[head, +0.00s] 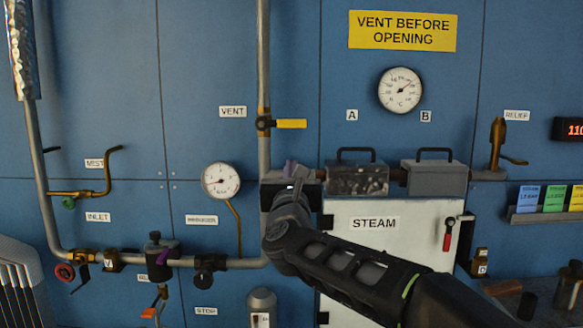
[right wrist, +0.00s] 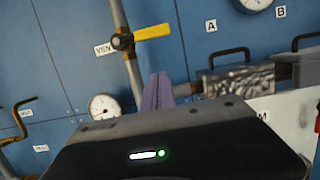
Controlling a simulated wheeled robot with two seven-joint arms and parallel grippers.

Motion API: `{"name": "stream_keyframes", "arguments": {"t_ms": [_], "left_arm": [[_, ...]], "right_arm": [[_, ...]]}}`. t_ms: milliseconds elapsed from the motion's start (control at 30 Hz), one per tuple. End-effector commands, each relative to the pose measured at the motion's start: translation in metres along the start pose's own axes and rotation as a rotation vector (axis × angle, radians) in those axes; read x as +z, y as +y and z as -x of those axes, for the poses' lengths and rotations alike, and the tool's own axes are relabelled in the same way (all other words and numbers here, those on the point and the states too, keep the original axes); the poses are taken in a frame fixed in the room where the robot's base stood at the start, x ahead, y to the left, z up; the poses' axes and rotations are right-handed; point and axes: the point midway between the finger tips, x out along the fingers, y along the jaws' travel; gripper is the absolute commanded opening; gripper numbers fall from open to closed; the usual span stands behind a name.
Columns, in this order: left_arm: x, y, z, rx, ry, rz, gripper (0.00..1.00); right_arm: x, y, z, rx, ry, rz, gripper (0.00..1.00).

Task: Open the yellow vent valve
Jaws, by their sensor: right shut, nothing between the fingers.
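The yellow vent valve handle (head: 291,124) sticks out to the right, level, from a dark valve body (head: 263,124) on a vertical grey pipe. It is crosswise to the pipe, beside the VENT label (head: 232,112). In the right wrist view the handle (right wrist: 152,32) shows up ahead, with the pipe to its left. My right gripper (head: 290,168), with purple fingers, is below the handle and apart from it. In the right wrist view its fingers (right wrist: 157,92) are together with nothing between them. My left gripper is not in view.
Right of my right gripper are two grey boxes with black handles (head: 357,178) above a white STEAM door (head: 375,250). A dial gauge (head: 221,180) is at left. A yellow sign (head: 402,31) hangs above. The blue panel around the yellow handle's tip is clear.

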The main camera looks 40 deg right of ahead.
Motion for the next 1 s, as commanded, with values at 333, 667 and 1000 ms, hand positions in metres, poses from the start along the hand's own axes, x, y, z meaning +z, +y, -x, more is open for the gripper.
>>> {"name": "stream_keyframes", "arguments": {"t_ms": [333, 667, 1000], "left_arm": [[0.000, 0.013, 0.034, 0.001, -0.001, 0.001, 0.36], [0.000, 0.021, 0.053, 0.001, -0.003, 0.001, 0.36], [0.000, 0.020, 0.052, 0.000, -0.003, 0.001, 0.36]], "right_arm": [[0.007, 0.000, -0.070, -0.001, 0.001, 0.000, 0.00], [0.039, 0.000, -0.075, 0.000, 0.000, 0.001, 0.00], [0.039, 0.000, -0.075, 0.000, 0.000, 0.001, 0.00]]}}
